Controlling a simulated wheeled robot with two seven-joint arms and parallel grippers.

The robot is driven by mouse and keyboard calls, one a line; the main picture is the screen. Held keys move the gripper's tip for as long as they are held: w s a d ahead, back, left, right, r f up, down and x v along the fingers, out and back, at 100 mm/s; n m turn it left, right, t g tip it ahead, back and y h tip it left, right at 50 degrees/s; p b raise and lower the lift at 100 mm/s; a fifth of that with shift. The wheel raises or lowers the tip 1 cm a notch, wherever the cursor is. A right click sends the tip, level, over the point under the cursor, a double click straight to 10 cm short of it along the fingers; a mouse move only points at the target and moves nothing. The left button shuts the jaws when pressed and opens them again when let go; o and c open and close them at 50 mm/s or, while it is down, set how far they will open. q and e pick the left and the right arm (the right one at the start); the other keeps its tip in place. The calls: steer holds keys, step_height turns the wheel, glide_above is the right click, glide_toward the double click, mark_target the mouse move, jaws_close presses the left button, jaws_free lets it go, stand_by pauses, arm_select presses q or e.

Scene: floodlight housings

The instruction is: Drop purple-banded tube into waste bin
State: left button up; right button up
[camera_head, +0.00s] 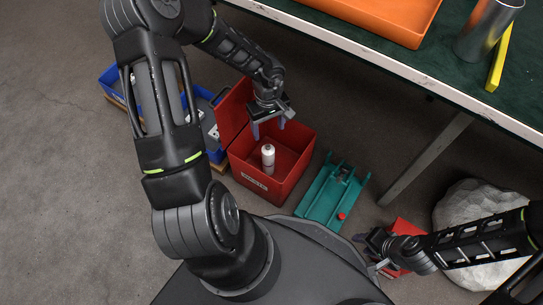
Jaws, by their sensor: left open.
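A white tube (268,158) stands roughly upright inside the open red bin (265,188), which has a small label on its front that is too small to read for certain. No purple band can be made out on the tube at this size. My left gripper (270,128) is open above the bin, its fingers pointing down and apart. The tube is below the fingers, and nothing shows between them. My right gripper (362,241) is low at the right, near a small red box (403,227); its finger opening is not clear.
A teal tray (325,207) with a small red piece lies right of the bin. Blue bins (116,80) stand at the left. A green-topped table (390,55) bears an orange tray (385,18), a metal cylinder (488,30) and a yellow bar (498,60). A pale rock (470,205) is at the right.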

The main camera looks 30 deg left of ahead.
arm_select(q)
step_height(320, 180, up, 2)
steer(key=shift+r+p, duration=0.15)
steer(key=shift+p, duration=0.2)
arm_select(e)
steer(key=shift+s+r, duration=0.2)
steer(key=shift+r, duration=0.6)
